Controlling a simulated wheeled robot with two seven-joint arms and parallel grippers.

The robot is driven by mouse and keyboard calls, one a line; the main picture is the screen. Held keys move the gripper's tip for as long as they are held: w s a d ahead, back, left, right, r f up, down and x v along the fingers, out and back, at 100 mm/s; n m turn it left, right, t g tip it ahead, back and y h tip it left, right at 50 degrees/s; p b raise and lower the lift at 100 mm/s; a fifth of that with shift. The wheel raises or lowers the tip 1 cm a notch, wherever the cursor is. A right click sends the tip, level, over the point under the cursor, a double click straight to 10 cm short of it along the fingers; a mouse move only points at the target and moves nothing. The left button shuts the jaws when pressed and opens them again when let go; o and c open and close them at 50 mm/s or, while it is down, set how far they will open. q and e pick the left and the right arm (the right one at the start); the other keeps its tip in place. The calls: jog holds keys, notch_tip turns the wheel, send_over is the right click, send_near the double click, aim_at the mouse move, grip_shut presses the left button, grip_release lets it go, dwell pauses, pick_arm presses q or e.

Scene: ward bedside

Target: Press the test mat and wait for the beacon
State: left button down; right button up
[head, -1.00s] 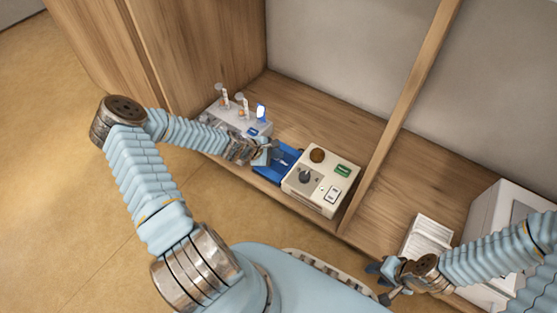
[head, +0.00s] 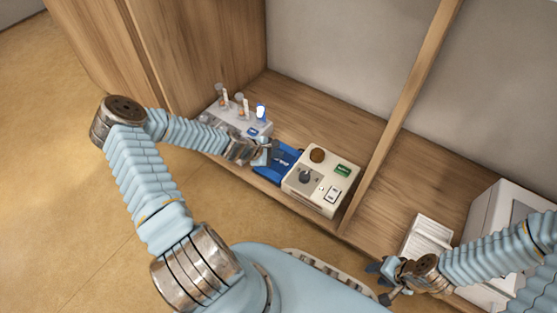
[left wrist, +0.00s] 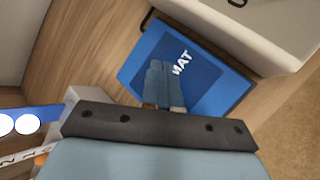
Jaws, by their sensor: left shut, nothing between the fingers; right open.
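The blue test mat (head: 270,174) lies on the wooden shelf, left of a cream control box (head: 311,193). The mat (left wrist: 208,98) fills the middle of the left wrist view, with part of its white lettering, "MAT", showing. My left gripper (head: 275,150) is shut and empty, its fingertips (left wrist: 160,68) over the mat and covering part of the lettering. I cannot tell whether they touch it. A brown round cap (head: 317,155) on the box looks unlit; I cannot tell if it is the beacon. My right gripper (head: 378,282) is open, away at the lower right.
A pale rack (head: 232,120) with upright tubes and a glowing blue-white light (head: 261,111) stands left of the mat. The box has a dark knob (head: 305,177), green panel (head: 343,170) and switch. A wooden divider (head: 405,100) separates it from a white tray (head: 428,238).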

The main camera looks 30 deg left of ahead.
aim_at(276, 162)
pick_arm(q)
jog(key=shift+f, duration=0.1)
jog(key=shift+f+b, duration=0.3)
jog(key=shift+f+b, duration=0.35)
jog(key=shift+f, duration=0.1)
dwell(0.7)
dwell(0.4)
jog(key=shift+r+p, duration=0.7)
jog(key=shift+r, duration=0.15)
notch_tip(276, 162, up, 5)
jog(key=p, duration=0.4)
jog(key=shift+r, duration=0.1)
dwell(0.5)
